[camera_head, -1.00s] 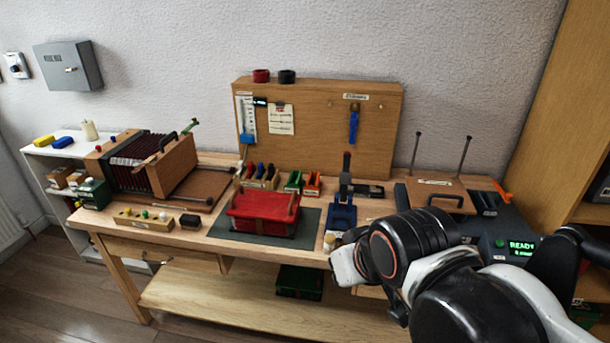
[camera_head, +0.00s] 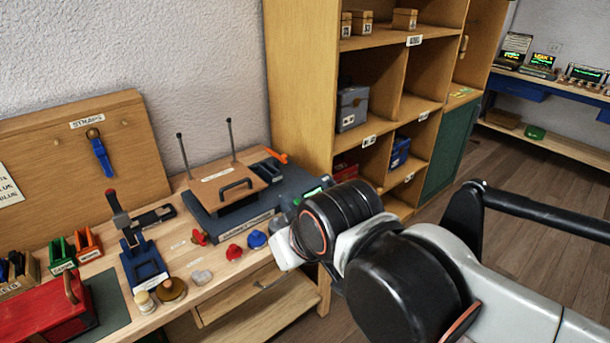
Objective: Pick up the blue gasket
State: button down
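A small blue rounded piece (camera_head: 257,239) lies near the front right of the workbench, beside a red piece (camera_head: 234,251). It may be the blue gasket, but its shape is too small to tell for sure. My arm (camera_head: 345,235) reaches in from the lower right, and its pale end shell stands just right of the blue piece in the picture. The fingers of my gripper do not show, so I cannot see whether they hold anything.
A blue press (camera_head: 143,262), a red case (camera_head: 40,318) and a machine with a handled wooden lid (camera_head: 228,187) stand on the workbench. A blue strap (camera_head: 101,157) hangs on the board. A tall shelf unit (camera_head: 298,75) rises behind my arm. Open floor (camera_head: 500,190) shows at right.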

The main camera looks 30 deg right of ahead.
jog(key=shift+d, duration=0.1)
dwell(0.3)
jog(key=c, duration=1.8)
grip_release()
